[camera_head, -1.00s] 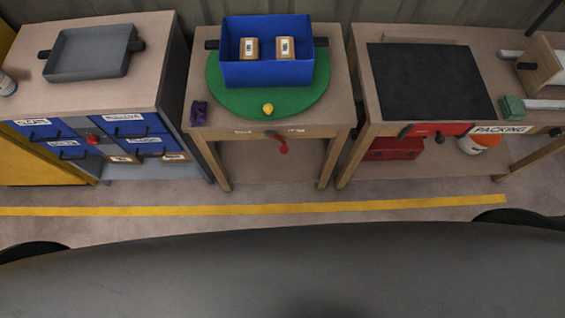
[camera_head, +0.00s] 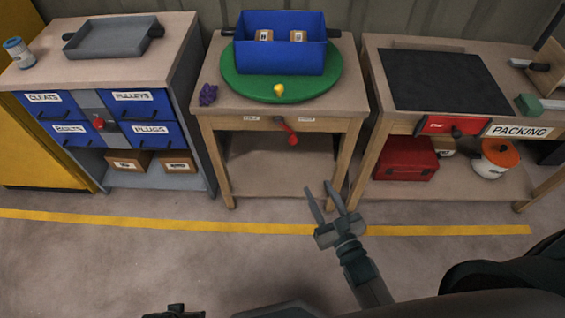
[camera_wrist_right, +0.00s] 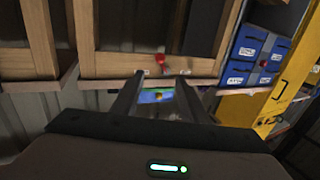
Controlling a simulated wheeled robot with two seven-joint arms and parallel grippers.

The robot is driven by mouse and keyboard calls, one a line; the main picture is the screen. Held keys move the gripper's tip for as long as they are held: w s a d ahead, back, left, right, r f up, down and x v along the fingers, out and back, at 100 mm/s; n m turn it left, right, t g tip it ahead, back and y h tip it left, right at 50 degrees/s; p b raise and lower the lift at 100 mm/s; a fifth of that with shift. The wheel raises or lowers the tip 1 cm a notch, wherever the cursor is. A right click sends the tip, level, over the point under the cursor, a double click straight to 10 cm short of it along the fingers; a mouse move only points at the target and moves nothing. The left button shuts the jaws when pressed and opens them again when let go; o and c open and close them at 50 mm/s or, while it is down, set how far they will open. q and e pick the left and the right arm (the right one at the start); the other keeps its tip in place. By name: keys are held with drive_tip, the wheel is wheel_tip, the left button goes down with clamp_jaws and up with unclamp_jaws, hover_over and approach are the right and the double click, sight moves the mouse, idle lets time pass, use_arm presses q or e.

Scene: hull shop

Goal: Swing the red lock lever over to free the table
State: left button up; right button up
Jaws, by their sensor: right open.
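The red lock lever (camera_head: 291,135) is on the front rail of the middle table (camera_head: 225,104). It hangs down, tilted slightly right, between two small white labels too small to read surely. A round green table (camera_head: 239,86) on top bears a blue bin (camera_head: 283,60) with two brown boxes. A yellow piece (camera_head: 279,90) sits at its front edge. My right gripper (camera_head: 330,188) is open and empty, below and right of the lever, apart from it. In the right wrist view, the lever (camera_wrist_right: 160,60) shows beyond the open fingers (camera_wrist_right: 157,90).
A drawer cabinet (camera_head: 185,110) stands left with a grey tray (camera_head: 108,40). A packing bench (camera_head: 375,160) stands right, with a red case (camera_head: 406,160) on its shelf. A purple object (camera_head: 208,94) lies left of the round table. Floor in front is clear, with a yellow line (camera_head: 200,224).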

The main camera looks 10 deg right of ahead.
sight(295, 143)
drive_tip(key=shift+r, duration=0.3)
drive_tip(key=shift+w, duration=0.15)
drive_tip(key=w, duration=0.5)
drive_tip(key=w+a, duration=0.1)
drive_tip(key=w, duration=0.5)
drive_tip(key=w+a, duration=0.1)
drive_tip(key=w, duration=0.5)
clamp_jaws()
